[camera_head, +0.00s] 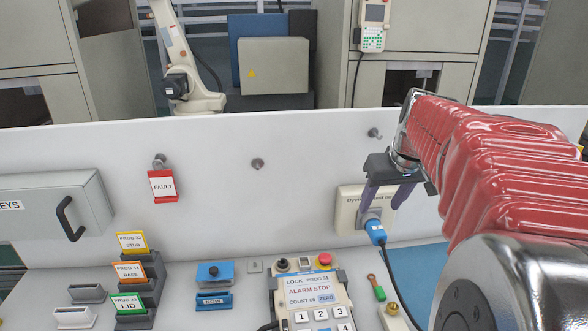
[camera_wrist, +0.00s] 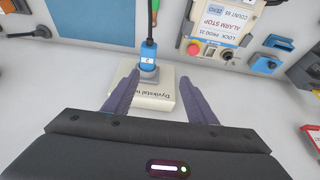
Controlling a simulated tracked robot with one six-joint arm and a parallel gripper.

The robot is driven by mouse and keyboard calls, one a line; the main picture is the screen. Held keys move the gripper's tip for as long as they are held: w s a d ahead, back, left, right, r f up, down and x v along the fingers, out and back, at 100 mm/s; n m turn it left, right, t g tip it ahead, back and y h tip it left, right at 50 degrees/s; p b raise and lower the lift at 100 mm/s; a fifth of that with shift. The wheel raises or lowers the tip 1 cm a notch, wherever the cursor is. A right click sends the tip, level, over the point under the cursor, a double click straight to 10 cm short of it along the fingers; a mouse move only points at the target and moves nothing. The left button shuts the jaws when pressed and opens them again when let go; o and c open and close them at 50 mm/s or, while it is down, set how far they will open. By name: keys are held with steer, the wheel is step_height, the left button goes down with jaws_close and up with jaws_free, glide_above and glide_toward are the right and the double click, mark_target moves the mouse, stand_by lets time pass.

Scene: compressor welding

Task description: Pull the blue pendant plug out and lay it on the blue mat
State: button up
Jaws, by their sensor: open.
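The blue pendant plug (camera_head: 375,232) sits in a grey socket on the front of a beige box (camera_head: 347,208) on the white back panel, with a black cable hanging from it. In the wrist view, the plug (camera_wrist: 148,53) is just beyond the fingertips. My gripper (camera_head: 387,200) is open and empty in front of the beige box. In the wrist view its fingers (camera_wrist: 160,78) reach to either side of the grey socket; I cannot tell whether they touch anything. The blue mat (camera_head: 425,268) lies on the bench at the right, partly hidden by my arm. It also shows in the wrist view (camera_wrist: 95,20).
A pendant (camera_head: 312,296) with a red button lies left of the cable. A green-and-orange tool (camera_head: 377,288) lies between pendant and mat. Labelled holders (camera_head: 131,272), a red FAULT tag (camera_head: 163,186) and a grey box with a handle (camera_head: 60,215) are further left.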

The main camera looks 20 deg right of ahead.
mark_target(377, 226)
steer(key=d, duration=0.3)
steer(key=shift+d, duration=0.1)
steer(key=shift+f, duration=0.1)
steer(key=x, duration=1.3)
steer(key=shift+f, duration=0.3)
steer(key=shift+c, duration=0.7)
steer(key=shift+w+d, duration=0.1)
jaws_close()
stand_by(0.6)
steer(key=shift+s+a, duration=0.25)
steer(key=shift+s, duration=0.6)
steer(key=shift+s+a, duration=0.25)
steer(key=shift+s, duration=0.55)
steer(key=shift+s+a, duration=0.25)
steer(key=shift+s, duration=0.6)
